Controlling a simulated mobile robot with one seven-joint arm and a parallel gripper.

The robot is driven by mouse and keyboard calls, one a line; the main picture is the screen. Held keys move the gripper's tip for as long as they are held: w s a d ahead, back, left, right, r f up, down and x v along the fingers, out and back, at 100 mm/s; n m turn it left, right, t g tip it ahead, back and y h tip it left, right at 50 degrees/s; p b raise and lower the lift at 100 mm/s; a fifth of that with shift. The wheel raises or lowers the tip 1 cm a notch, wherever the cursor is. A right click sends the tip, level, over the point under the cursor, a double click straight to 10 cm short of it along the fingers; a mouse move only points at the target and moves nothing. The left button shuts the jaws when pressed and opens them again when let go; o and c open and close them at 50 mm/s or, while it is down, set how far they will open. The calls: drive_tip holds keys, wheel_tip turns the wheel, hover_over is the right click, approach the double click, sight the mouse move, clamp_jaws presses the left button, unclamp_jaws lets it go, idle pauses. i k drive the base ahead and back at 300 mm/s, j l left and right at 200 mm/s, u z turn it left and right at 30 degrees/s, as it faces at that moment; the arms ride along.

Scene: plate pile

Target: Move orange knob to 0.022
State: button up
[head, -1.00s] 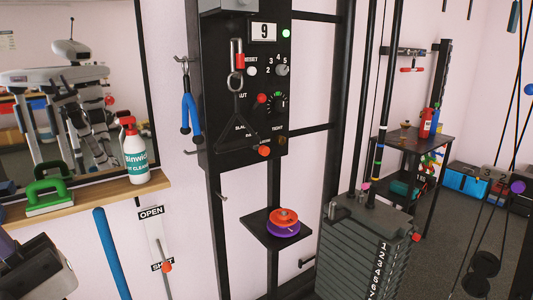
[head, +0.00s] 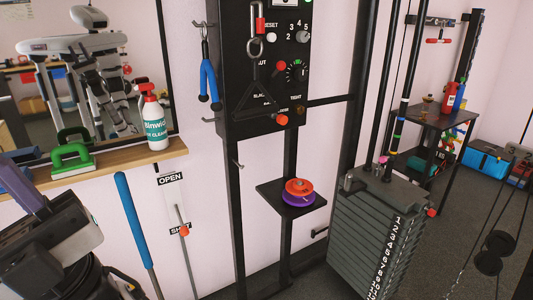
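An orange knob (head: 282,120) sits at the right end of the slot marked SLACK and TIGHT, low on the black control panel (head: 235,75). My gripper (head: 40,245) is at the lower left edge, well left of and below the panel and apart from both knobs. Its fingertips cannot be made out clearly, and nothing is clearly held.
A wooden shelf (head: 120,163) holds a spray bottle (head: 154,122) and a green-handled block (head: 72,160). A blue bar (head: 134,215) stands near my gripper. Red and purple discs (head: 298,191) lie on a small black stand. A weight stack (head: 375,235) is to the right.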

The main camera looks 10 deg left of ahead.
sight(281, 119)
drive_tip(key=i+j+z, duration=0.1)
drive_tip(key=i+z, duration=0.25)
drive_tip(key=i+j+z, duration=0.15)
drive_tip(key=z, duration=0.25)
drive_tip(key=i+j, duration=0.05)
